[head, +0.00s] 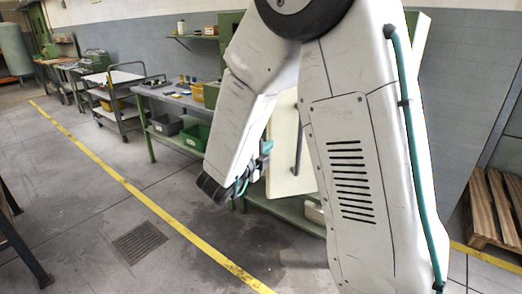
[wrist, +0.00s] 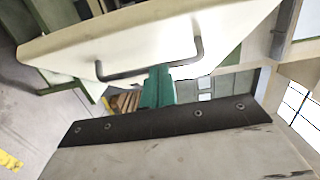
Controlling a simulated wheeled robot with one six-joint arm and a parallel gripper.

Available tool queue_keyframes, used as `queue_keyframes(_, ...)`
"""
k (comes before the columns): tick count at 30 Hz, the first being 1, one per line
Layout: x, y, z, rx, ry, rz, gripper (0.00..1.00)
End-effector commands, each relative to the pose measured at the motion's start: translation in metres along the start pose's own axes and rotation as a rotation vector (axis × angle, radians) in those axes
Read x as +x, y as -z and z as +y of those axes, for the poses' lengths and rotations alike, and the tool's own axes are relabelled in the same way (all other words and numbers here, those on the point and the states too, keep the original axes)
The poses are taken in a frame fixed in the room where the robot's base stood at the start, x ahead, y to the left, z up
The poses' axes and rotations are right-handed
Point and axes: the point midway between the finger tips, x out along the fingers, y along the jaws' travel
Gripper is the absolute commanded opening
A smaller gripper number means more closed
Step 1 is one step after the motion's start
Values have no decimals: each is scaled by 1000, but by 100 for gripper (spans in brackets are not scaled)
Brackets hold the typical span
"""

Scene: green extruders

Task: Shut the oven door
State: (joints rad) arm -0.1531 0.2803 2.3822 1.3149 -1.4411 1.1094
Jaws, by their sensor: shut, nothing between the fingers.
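The oven door is a cream panel (head: 285,160) with a dark bar handle (head: 298,142), partly hidden behind my arm in the head view. It seems to stand out at an angle from the green oven body (head: 229,24); how wide it is open cannot be told. In the wrist view the door (wrist: 215,32) fills the top, with its handle (wrist: 125,74) across it. My gripper (wrist: 159,70) has teal fingers, shut and empty, with the tips close to the handle. Whether they touch it is unclear. In the head view my gripper (head: 266,147) is in front of the door.
A green workbench (head: 168,103) with bins and small parts stands left of the oven. A grey cart (head: 118,90) is farther left. Wooden pallets (head: 493,205) lie at the right.

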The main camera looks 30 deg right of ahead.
Motion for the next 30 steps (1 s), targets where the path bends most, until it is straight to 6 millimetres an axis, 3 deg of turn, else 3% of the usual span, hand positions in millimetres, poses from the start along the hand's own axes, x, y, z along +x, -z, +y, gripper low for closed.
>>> queue_keyframes(6, 49, 1, 0, 0, 0, 4, 0)
queue_keyframes(12, 71, -18, 0, -2, -1, 0, 0)
queue_keyframes(30, 81, -29, 0, -1, -1, 2, 0)
